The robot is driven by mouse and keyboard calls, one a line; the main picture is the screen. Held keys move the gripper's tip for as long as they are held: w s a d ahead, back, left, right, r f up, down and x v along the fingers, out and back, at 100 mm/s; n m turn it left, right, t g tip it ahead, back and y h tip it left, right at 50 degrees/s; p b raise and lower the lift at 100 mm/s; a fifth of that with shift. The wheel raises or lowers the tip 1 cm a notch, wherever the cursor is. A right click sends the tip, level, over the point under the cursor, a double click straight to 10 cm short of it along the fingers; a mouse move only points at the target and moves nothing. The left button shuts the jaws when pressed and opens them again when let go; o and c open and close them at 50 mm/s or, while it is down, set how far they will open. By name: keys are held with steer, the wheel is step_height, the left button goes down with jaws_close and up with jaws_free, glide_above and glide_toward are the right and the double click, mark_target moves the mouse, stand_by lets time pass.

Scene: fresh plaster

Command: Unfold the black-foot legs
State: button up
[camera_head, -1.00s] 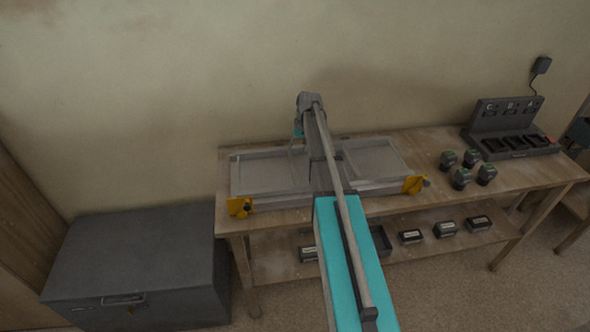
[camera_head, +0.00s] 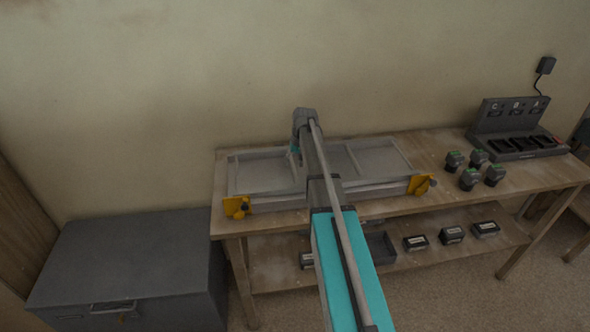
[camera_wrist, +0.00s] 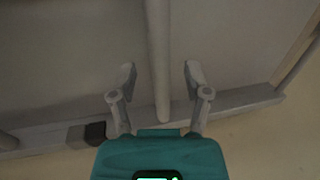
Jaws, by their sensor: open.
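A grey folding frame lies on the bench, with a left panel (camera_head: 265,173) and a right panel (camera_head: 375,160) that are shallow and rimmed. Yellow latches sit at its front corners, left (camera_head: 237,207) and right (camera_head: 420,185). My arm covers its middle. In the wrist view a black foot (camera_wrist: 95,132) caps a grey piece lying along the frame's rim (camera_wrist: 50,138). My gripper (camera_wrist: 160,72) is open, its fingers on either side of a pale grey bar (camera_wrist: 157,35). I cannot tell whether they touch it. In the head view only a bit of teal shows near the gripper.
The wooden bench (camera_head: 480,190) stands against a plaster wall. A charger rack (camera_head: 515,145) and several dark green-topped batteries (camera_head: 470,178) stand at its right. The lower shelf holds several black boxes (camera_head: 452,234) and a tray. A grey chest (camera_head: 125,265) stands at the left.

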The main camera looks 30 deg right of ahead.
steer(key=shift+a+f+b, duration=0.1)
steer(key=shift+f+b, duration=0.35)
steer(key=shift+f, duration=0.15)
steer(key=shift+c, duration=0.2)
jaws_close()
steer(key=shift+d+r, duration=0.1)
steer(key=shift+d, duration=0.1)
